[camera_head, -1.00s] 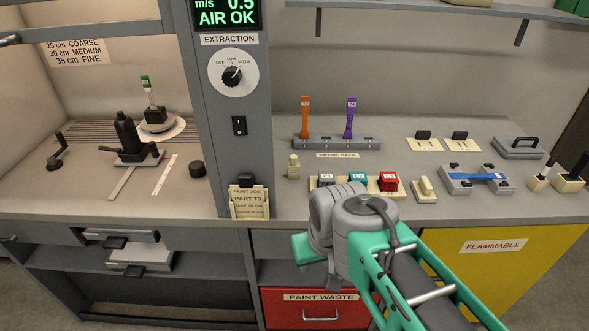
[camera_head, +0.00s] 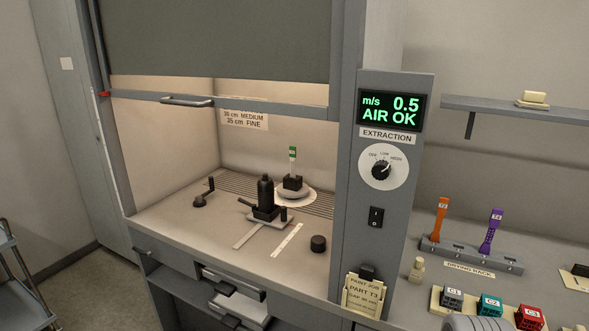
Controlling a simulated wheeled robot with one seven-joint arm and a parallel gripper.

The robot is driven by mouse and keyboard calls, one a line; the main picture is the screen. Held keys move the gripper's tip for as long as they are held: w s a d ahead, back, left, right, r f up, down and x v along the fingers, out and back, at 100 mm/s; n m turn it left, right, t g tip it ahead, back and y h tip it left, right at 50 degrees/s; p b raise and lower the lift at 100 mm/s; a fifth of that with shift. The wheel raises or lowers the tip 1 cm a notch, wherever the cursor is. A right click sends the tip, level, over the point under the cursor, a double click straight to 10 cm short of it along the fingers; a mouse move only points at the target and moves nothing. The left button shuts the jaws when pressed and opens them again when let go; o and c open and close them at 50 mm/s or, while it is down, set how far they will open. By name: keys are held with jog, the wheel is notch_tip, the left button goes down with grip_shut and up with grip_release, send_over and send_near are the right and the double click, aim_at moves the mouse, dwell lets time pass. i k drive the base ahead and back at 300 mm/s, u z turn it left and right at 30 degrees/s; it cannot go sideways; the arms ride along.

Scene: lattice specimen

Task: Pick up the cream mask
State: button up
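I cannot surely identify the cream mask. A small cream piece (camera_head: 533,98) rests on the wall shelf at the upper right, and it is too small for me to tell what it is. A cream bottle-like piece (camera_head: 417,270) stands on the bench in front of the drying rack. My gripper is not in view; only a rounded grey part of my arm shows at the bottom edge.
The spray booth (camera_head: 180,220) holds a black cup device, a round turntable (camera_head: 296,194) with a green-tagged part, and a dark puck (camera_head: 318,243). The drying rack (camera_head: 470,257) holds orange and purple tagged pieces. Grey, teal and red blocks stand at lower right.

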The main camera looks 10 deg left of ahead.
aim_at(417, 271)
jog(key=k, duration=0.5)
jog(key=z, duration=1.25)
jog(key=i, duration=1.05)
jog(key=u, duration=3)
